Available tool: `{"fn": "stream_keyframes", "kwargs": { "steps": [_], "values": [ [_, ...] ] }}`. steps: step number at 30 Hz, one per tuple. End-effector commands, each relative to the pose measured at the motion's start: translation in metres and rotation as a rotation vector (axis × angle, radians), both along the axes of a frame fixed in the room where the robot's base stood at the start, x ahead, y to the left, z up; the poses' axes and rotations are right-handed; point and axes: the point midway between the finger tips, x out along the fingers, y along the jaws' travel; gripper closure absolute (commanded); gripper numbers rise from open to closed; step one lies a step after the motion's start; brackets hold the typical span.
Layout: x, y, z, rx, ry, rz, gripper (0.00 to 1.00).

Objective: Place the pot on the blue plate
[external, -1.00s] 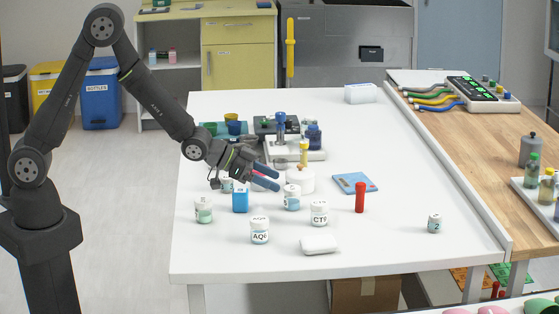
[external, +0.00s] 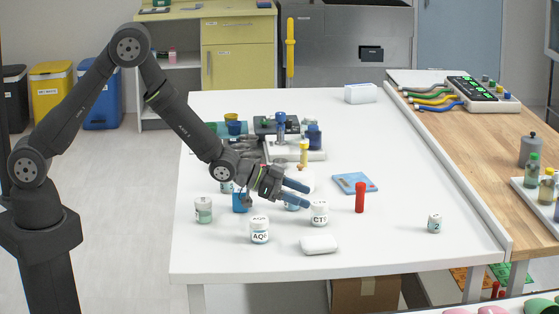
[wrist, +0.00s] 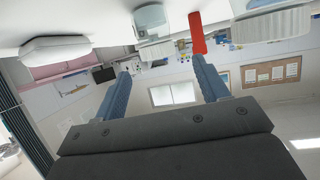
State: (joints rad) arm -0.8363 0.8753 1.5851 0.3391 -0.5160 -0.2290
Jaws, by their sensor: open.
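Several white-lidded pots stand on the white table. A pot marked CT (external: 320,215) stands just beyond my gripper's fingertips. My gripper (external: 308,198) is open and empty, its two blue fingers level and pointing right. I cannot tell whether a finger touches the pot. Another pot (external: 291,206) is largely hidden behind the fingers. In the wrist view, which is upside down, a pot (wrist: 150,20) shows ahead between the fingers of my gripper (wrist: 160,69). A flat blue square (external: 355,183), likely the blue plate, lies bare behind and right of the gripper.
A red cylinder (external: 360,197) stands in front of the blue square. The AQ6 pot (external: 260,230), a white block (external: 319,245) and a blue box (external: 240,202) are close to the arm. The table's right side is mostly clear.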

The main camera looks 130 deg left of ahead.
Motion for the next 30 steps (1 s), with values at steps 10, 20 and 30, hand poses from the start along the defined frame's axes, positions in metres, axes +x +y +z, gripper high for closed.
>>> {"fn": "stream_keyframes", "kwargs": {
  "steps": [10, 20, 30],
  "values": [
    [0.023, 0.016, -0.016, -0.001, 0.001, 0.000, 0.33],
    [0.042, 0.031, -0.025, 0.000, 0.001, 0.000, 0.33],
    [0.042, 0.031, -0.025, 0.000, 0.000, 0.000, 0.68]
  ]
}}
